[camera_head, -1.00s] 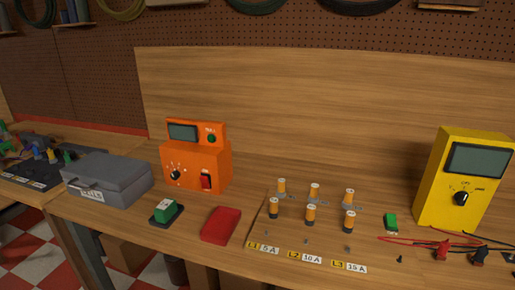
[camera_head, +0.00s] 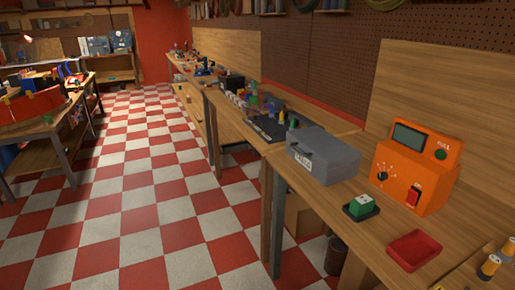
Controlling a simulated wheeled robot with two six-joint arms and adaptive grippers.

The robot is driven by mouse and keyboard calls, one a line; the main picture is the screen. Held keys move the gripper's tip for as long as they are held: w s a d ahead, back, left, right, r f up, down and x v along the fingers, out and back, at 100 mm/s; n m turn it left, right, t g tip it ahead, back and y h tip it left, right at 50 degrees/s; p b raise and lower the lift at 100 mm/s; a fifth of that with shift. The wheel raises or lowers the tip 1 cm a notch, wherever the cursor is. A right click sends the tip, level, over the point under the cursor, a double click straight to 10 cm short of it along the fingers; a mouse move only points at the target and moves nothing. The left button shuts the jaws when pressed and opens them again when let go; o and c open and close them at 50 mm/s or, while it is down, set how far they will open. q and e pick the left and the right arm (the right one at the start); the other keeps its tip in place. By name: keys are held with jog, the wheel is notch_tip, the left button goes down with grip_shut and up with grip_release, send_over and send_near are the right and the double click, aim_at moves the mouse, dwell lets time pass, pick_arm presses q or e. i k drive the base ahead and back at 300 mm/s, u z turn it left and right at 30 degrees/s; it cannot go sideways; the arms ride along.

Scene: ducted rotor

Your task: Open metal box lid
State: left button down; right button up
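A grey metal box (camera_head: 324,154) stands on the wooden workbench at the right of the head view. Its lid is down, and a white label with dark lettering (camera_head: 303,161) is on its front. Neither of my grippers shows in the view.
An orange meter (camera_head: 414,168), a green block on a dark base (camera_head: 361,206) and a red tray (camera_head: 414,250) stand to the right of the box. A dark mat (camera_head: 268,130) with small parts lies beyond it. The checkered floor (camera_head: 150,200) is open at left; another table (camera_head: 40,122) stands far left.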

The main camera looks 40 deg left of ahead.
aim_at(329, 150)
jog(key=u, duration=0.9)
jog(key=k, duration=0.15)
jog(key=u, duration=0.25)
jog(key=i, duration=1.05)
jog(key=z, duration=0.7)
